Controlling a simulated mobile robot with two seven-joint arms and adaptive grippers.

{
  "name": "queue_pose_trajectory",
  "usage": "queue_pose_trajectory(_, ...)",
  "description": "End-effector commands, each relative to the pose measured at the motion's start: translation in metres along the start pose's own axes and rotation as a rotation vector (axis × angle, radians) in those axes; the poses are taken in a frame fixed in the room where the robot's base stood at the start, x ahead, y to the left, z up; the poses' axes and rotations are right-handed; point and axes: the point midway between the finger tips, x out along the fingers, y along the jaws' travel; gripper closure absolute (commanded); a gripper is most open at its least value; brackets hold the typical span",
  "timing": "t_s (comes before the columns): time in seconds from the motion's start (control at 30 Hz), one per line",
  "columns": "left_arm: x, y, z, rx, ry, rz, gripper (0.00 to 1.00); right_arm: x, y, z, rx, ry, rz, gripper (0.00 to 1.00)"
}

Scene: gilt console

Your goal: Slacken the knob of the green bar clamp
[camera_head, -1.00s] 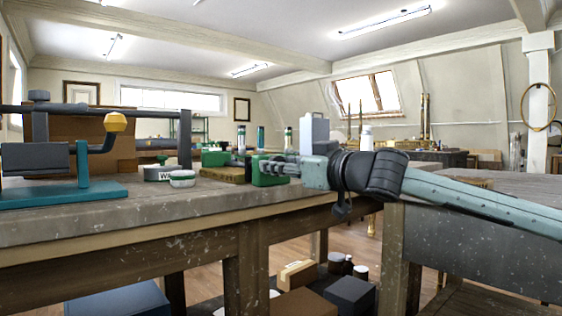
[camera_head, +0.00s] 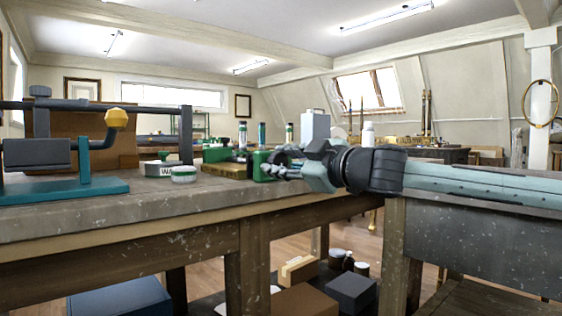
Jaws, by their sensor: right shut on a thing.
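The green bar clamp (camera_head: 259,163) lies at the far right part of the workbench, with a green jaw block beside a brown board (camera_head: 226,170). My right gripper (camera_head: 276,171) reaches in from the right, its fingers shut at the right end of the clamp. The clamp's knob is hidden by the fingers, so I cannot make out its shape. My left gripper is not in view.
Two small tins, one white and green (camera_head: 183,174), stand left of the clamp.

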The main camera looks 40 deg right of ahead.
Motion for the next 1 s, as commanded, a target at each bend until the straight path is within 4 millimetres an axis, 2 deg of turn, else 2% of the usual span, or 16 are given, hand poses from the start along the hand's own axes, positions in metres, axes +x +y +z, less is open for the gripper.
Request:
queue_pose_trajectory(0.4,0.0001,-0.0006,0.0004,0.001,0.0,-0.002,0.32,0.0006,0.0039,0.0009,-0.008,-0.003,0.008,0.95)
queue_pose_trajectory(0.43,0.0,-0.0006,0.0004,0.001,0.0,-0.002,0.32,0.0006,0.0039,0.0009,-0.008,-0.003,0.008,0.65)
queue_pose_trajectory(0.6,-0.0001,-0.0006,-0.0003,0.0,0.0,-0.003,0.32,0.0004,0.0028,0.0006,-0.007,-0.002,0.005,0.44)
queue_pose_trajectory(1.0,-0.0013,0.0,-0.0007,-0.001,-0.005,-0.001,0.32,-0.0022,0.0015,-0.0005,-0.008,0.0,0.003,0.44)
